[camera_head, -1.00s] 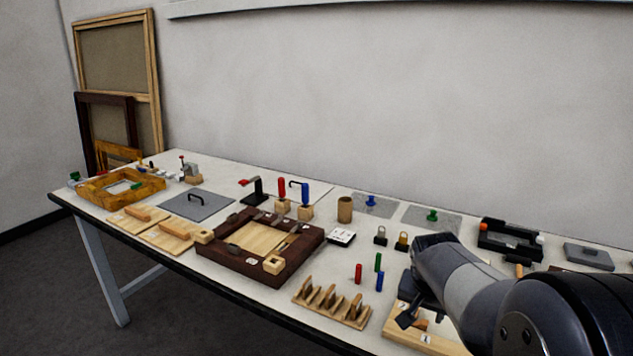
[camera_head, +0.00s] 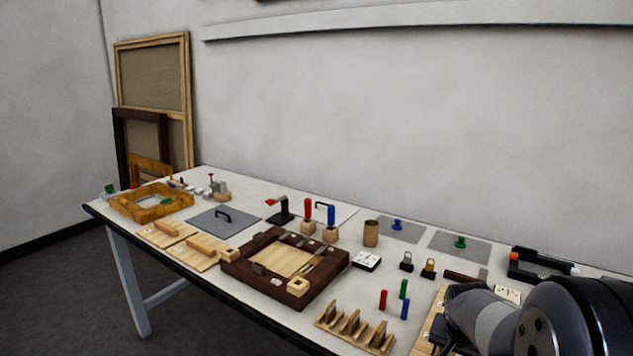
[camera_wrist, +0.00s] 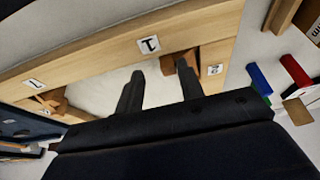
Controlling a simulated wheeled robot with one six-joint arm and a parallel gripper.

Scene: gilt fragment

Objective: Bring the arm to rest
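My gripper (camera_wrist: 160,88) shows in the wrist view with its two dark fingers spread apart and nothing between them. It is over a light wooden frame or board (camera_wrist: 110,52) that carries small printed letter labels. In the head view my arm reaches in from the lower right corner, and the gripper itself is largely hidden there behind my arm.
The long white table (camera_head: 190,278) carries a dark wooden frame (camera_head: 240,270), a slotted wooden rack (camera_head: 354,330), red, green and blue pegs (camera_head: 383,300), a wooden cup (camera_head: 371,233) and a gilt frame (camera_head: 120,206). A wall stands behind. Free floor shows at left.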

